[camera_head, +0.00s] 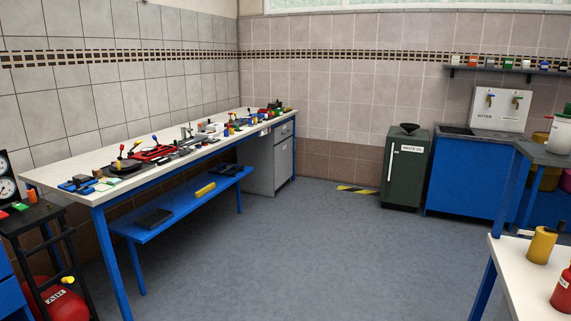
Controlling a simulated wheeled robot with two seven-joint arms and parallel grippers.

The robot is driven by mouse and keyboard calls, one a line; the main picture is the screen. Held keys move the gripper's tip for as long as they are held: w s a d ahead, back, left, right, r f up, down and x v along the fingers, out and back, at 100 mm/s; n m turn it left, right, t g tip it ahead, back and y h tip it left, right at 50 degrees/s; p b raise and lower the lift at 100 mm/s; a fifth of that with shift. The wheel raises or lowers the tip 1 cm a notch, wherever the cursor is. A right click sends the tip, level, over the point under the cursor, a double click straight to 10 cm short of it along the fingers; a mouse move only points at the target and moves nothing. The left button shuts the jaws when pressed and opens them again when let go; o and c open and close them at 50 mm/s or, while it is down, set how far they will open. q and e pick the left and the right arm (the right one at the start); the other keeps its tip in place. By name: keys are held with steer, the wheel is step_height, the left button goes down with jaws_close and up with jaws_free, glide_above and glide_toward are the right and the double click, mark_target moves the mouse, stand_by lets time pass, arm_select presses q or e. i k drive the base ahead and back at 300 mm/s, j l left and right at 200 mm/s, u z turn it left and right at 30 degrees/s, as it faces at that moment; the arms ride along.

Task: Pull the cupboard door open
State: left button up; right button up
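A grey cupboard (262,168) stands under the far end of the long workbench, near the back wall corner. Its front faces right, with a drawer front (283,132) above and a cupboard door (284,161) below. The door looks shut; its handle is too small to make out clearly. A dark green cabinet labelled waste oil (405,175) stands by the back wall, also with a closed front. A blue unit (466,178) with a dark top stands to its right. Neither of my grippers is in view.
The long white-topped workbench (62,175) carries several tools, with a blue lower shelf (190,208) below. A white table (530,285) with yellow and red containers is at the lower right. A red tank (66,302) is at the lower left. The middle floor (300,245) is clear.

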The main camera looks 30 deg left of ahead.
mark_target(283, 152)
steer(key=u, duration=0.45)
steer(key=i, duration=8.9)
